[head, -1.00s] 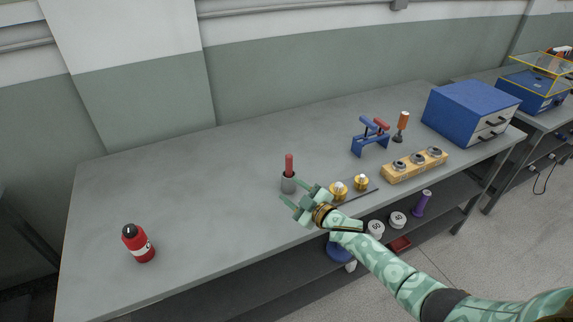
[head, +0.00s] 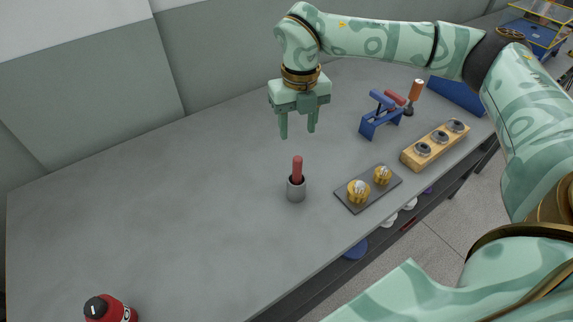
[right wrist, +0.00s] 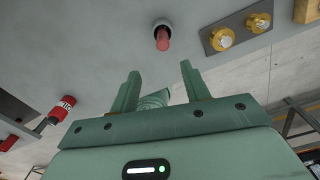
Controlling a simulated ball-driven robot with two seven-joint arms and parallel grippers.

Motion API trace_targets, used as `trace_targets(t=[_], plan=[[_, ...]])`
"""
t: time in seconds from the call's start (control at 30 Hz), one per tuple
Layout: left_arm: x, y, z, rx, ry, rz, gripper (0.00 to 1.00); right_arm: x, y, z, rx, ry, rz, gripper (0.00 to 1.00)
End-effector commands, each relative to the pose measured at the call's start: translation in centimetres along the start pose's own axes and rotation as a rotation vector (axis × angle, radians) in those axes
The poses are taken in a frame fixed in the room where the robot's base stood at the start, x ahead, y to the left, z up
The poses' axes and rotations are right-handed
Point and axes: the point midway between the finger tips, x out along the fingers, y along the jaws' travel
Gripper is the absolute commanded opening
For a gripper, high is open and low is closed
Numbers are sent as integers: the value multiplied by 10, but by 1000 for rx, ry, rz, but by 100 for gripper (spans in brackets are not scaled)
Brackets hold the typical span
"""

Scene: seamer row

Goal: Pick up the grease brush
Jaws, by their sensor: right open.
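The grease brush (head: 297,168) stands upright in a small grey cup (head: 296,190) on the table, with its red handle pointing up. The part inside the cup is hidden. My right gripper (head: 298,133) is open and empty, fingers pointing down, above and behind the brush in the head view. In the right wrist view the brush's red handle (right wrist: 162,41) shows beyond the gap between the open fingers (right wrist: 160,80). The fingers do not touch it. My left gripper is not in view.
A dark tray (head: 350,204) with two brass parts lies right of the cup. The table's left side is clear.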

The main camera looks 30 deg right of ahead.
Motion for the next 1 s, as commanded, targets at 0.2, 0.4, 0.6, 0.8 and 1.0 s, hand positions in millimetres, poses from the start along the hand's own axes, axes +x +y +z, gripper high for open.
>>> trace_targets(t=[0.2,0.4,0.6,0.8,1.0], plan=[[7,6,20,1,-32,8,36,49,-4,-1,5,3,-16,47],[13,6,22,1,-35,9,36,92,-4,0,5,2,-13,47],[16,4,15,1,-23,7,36,109,-4,0,5,0,-12,47],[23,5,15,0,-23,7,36,141,-7,6,4,2,-12,47],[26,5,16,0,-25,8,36,160,-7,5,5,1,-12,47]])
